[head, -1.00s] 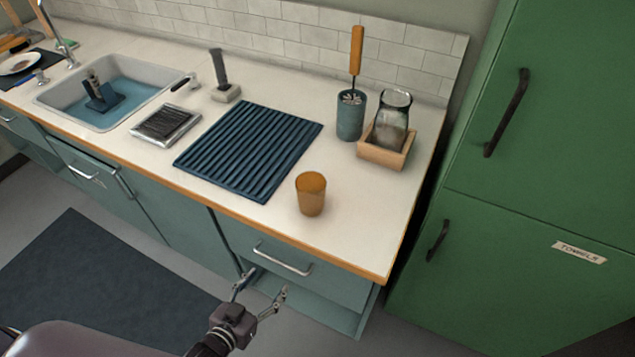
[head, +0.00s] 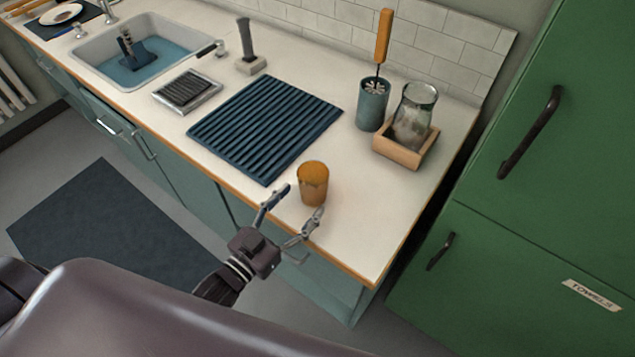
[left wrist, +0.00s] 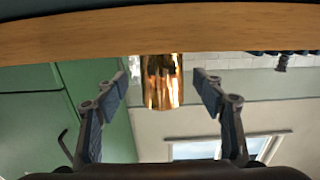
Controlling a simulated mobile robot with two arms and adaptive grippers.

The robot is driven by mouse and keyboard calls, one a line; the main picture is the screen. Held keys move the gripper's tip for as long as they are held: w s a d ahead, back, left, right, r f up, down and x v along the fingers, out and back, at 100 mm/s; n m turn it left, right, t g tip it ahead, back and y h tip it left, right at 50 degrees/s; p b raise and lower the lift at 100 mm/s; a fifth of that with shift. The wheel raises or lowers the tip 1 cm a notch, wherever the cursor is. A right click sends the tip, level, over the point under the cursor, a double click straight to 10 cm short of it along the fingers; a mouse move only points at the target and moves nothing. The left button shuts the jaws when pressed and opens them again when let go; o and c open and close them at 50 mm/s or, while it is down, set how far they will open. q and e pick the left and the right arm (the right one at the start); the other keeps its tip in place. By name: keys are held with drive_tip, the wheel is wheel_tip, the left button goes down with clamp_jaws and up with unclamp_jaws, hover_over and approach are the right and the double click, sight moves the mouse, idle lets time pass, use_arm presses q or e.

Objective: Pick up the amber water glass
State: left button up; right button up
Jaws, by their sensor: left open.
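The amber water glass (head: 313,184) stands upright near the front edge of the white counter. My left gripper (head: 300,200) is open and empty at the counter's front edge, its fingertips just short of the glass and close to it. In the left wrist view, which looks upside down, the glass (left wrist: 162,80) shows between the two spread fingers (left wrist: 166,86), and neither finger visibly touches it. My right gripper is not in view.
A dark blue ribbed drying mat (head: 265,127) lies left of the glass. Behind are a brush holder (head: 372,104) and a glass jar (head: 413,117) in a wooden tray (head: 405,155). A green cabinet (head: 520,220) stands at the right. Counter right of the glass is clear.

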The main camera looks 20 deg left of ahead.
sight(304, 194)
use_arm(q)
drive_tip(key=w, duration=0.2)
drive_tip(key=w+r+p, duration=0.1)
drive_tip(key=shift+d, duration=0.4)
drive_tip(key=shift+x, duration=1.1)
drive_tip(key=shift+w+f, duration=0.2)
drive_tip(key=shift+d, duration=0.1)
drive_tip(key=c, duration=1.5)
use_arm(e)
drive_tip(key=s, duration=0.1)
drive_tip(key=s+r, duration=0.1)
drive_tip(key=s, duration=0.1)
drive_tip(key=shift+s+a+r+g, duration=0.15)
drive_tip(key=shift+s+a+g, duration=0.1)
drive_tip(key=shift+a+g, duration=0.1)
